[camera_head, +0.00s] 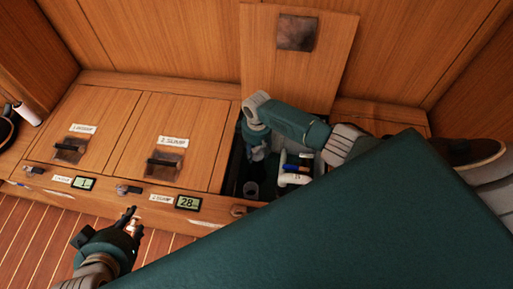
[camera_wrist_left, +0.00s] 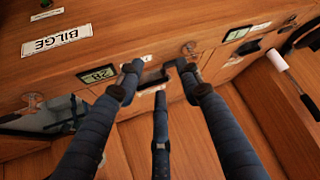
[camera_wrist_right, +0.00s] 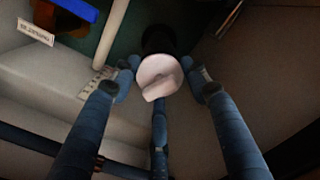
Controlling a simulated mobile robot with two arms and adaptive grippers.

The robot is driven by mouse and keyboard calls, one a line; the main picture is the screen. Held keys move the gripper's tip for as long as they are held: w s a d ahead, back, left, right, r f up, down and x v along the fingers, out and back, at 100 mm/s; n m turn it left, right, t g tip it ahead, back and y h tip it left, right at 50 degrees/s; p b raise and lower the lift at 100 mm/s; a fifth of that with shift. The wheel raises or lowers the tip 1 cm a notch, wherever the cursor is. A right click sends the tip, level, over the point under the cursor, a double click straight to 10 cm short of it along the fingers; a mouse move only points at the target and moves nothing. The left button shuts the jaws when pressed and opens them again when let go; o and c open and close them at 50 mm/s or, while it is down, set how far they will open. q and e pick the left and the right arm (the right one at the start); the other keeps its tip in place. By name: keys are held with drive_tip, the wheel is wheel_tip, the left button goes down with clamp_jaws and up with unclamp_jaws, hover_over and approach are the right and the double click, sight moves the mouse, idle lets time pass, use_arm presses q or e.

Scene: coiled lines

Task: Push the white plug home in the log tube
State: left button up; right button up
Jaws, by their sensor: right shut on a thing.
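The white plug (camera_wrist_right: 158,80) is a round white cap with a raised grip, between the fingers of my right gripper (camera_wrist_right: 162,90). A dark round shape (camera_wrist_right: 158,40), possibly the log tube, shows directly behind it. How deep the plug sits in it cannot be told. In the head view my right gripper (camera_head: 257,150) reaches down into the open compartment, its fingertips hard to make out. My left gripper (camera_head: 132,218) is in front of the locker fronts. In the left wrist view its fingers (camera_wrist_left: 160,75) are apart with nothing between them.
The open compartment (camera_head: 232,170) holds white pipes (camera_head: 293,179) with a blue part, and a grey round cup-like opening (camera_head: 250,188). A lifted wooden panel (camera_head: 297,50) leans behind it. Two closed hatches (camera_head: 165,140) lie to the left. My teal body hides the lower right.

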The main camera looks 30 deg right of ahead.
use_arm(q)
drive_tip(key=shift+w, duration=0.1)
use_arm(e)
drive_tip(key=shift+d, duration=0.1)
drive_tip(key=shift+f, duration=0.3)
drive_tip(key=shift+s, duration=0.1)
use_arm(q)
drive_tip(key=shift+w+d+r+t, duration=0.25)
drive_tip(key=shift+w+r+t, duration=0.1)
drive_tip(key=shift+w+r, duration=0.2)
drive_tip(key=shift+w+d+r+t, duration=0.2)
drive_tip(key=shift+w+r+t, duration=0.2)
drive_tip(key=shift+w, duration=0.25)
use_arm(e)
drive_tip(key=shift+f, duration=0.1)
use_arm(q)
drive_tip(key=shift+s+f, duration=0.1)
drive_tip(key=shift+s+a+f+g, duration=0.25)
drive_tip(key=shift+s+f+g, duration=0.35)
drive_tip(key=shift+s, duration=0.3)
drive_tip(key=shift+s+a+f, duration=0.1)
drive_tip(key=shift+s+f, duration=0.1)
use_arm(e)
drive_tip(key=shift+r, duration=0.2)
